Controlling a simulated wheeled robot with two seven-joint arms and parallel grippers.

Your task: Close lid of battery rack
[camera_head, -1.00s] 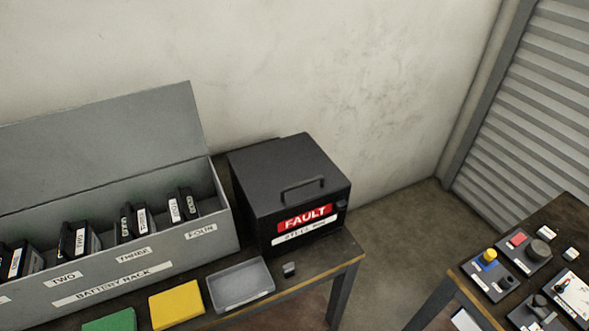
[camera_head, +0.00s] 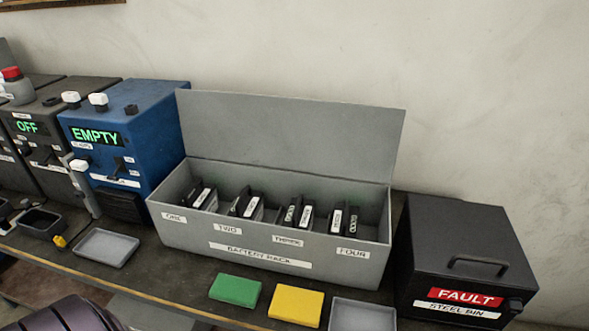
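The battery rack (camera_head: 180,232) is a long grey box on the table, with its front labelled "BATTERY RACK" and slots labelled ONE to FOUR. Its grey lid (camera_head: 295,135) stands open, raised along the back edge and leaning slightly back. Several black batteries (camera_head: 247,204) with white labels stand inside the slots. Neither of my grippers is in view.
A blue machine (camera_head: 150,135) reading "EMPTY" stands close at the rack's left. A black steel bin (camera_head: 462,240) labelled "FAULT" stands at its right. Green (camera_head: 235,291) and yellow (camera_head: 296,306) pads and grey trays (camera_head: 106,248) lie along the table front.

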